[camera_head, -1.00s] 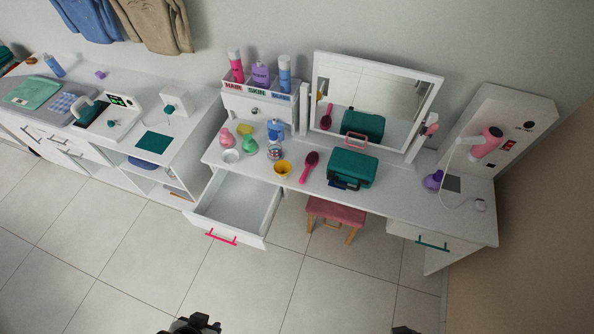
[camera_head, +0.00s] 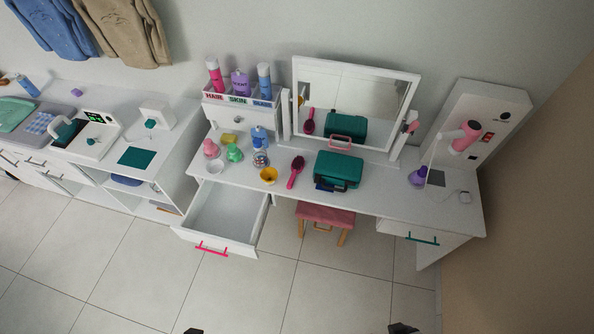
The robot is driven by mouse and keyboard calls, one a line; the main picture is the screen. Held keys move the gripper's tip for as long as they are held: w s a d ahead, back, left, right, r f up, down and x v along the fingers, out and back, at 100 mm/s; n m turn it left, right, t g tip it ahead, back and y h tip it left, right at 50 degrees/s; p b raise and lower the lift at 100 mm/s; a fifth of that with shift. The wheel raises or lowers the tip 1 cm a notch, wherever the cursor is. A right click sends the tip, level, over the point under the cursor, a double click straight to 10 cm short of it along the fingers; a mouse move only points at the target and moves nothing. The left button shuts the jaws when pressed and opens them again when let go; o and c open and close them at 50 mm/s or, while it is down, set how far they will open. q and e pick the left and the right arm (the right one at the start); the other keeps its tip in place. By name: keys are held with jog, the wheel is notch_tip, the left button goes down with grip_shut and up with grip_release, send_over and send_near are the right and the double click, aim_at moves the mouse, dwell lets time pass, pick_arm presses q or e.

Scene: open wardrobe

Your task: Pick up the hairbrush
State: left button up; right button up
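The pink hairbrush (camera_head: 296,172) lies on the white vanity table, between a yellow cup (camera_head: 268,175) and a green case (camera_head: 338,169). Its dark bristled head points to the back and its handle to the front edge. My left gripper (camera_head: 193,331) shows only as a dark tip at the bottom edge, far in front of the table. My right gripper (camera_head: 403,328) shows as a dark part at the bottom edge, right of centre. Both are well apart from the hairbrush, and their fingers are too cut off to tell their state.
An open drawer (camera_head: 213,247) with a pink handle juts out at the table's left front. A pink stool (camera_head: 325,214) stands under the middle. A mirror (camera_head: 352,105), bottles and a hair dryer (camera_head: 466,136) stand behind. The tiled floor in front is clear.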

pick_arm(q)
jog(key=shift+o, duration=0.4)
jog(key=o, duration=1.1)
